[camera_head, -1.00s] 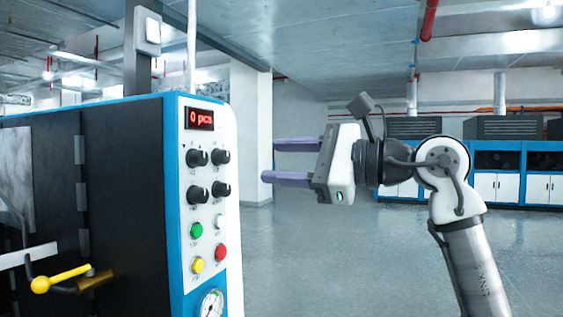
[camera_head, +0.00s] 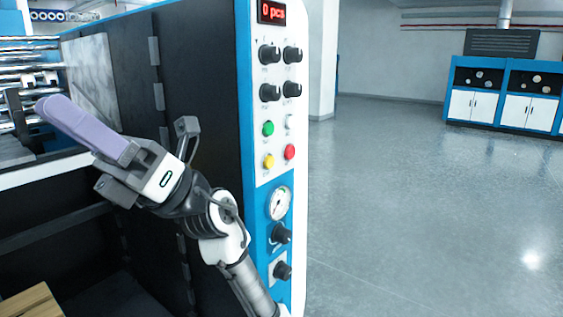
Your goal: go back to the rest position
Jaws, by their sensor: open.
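My gripper (camera_head: 68,122) is at the left of the head view, tilted up and to the left, in front of the laminating machine's open side. Its purple fingers overlap in this view, and nothing shows between them. My arm comes up from the bottom centre, close in front of the dark machine panel (camera_head: 205,70). The control panel (camera_head: 275,120) with its red "0 pcs" display, knobs and coloured buttons stands to the right of the gripper.
Metal rollers (camera_head: 30,75) lie behind the gripper at the far left. A wooden piece (camera_head: 30,302) shows at the bottom left. The grey floor (camera_head: 420,210) to the right is clear. Blue and white cabinets (camera_head: 505,95) stand at the back right.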

